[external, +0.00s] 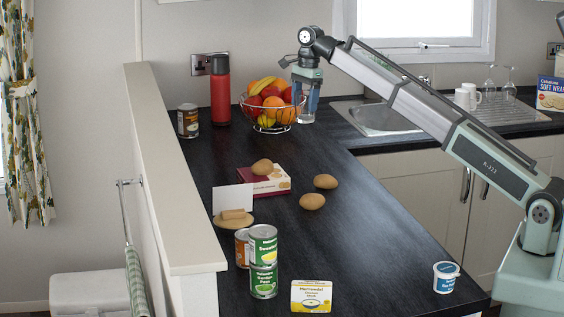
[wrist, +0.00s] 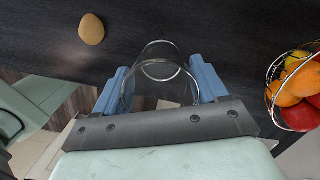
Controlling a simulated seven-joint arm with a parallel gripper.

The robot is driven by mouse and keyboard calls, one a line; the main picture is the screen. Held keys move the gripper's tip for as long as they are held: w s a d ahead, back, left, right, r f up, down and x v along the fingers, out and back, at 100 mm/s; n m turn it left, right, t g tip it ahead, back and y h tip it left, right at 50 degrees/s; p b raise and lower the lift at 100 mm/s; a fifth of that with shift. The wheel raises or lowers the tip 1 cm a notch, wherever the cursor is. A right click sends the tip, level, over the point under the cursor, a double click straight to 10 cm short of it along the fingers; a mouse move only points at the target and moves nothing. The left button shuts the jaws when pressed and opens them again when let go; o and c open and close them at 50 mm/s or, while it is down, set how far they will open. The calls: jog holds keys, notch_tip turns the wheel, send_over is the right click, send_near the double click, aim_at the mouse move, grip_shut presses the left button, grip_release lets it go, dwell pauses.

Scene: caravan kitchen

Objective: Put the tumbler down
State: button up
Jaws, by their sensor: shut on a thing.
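The tumbler (wrist: 158,92) is clear glass and sits between the two blue fingers of my gripper (wrist: 160,75) in the wrist view. My gripper is shut on it. In the external view my gripper (external: 306,88) points down just right of the fruit bowl, with the glass (external: 304,115) showing faintly between and below the fingers. The tumbler looks roughly upright there. I cannot tell whether its base touches the dark worktop (external: 345,235).
A wire fruit bowl (external: 268,127) stands close beside my gripper. A sink (external: 375,118) lies right. The worktop's right-hand middle is clear.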

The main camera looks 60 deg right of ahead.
jog(key=shift+d, duration=1)
notch_tip(320, 180, down, 4)
jog(key=shift+f, duration=0.2)
jog(key=shift+a+f, duration=0.1)
jog(key=shift+f, duration=5.2)
jog(key=o, duration=1.3)
jog(key=shift+f, duration=0.15)
jog(key=shift+c, duration=0.2)
jog(key=r, duration=0.4)
jog(key=d+r, duration=0.1)
jog(key=r, duration=0.7)
jog(key=shift+s+d+r, duration=0.15)
jog(key=shift+s, duration=0.2)
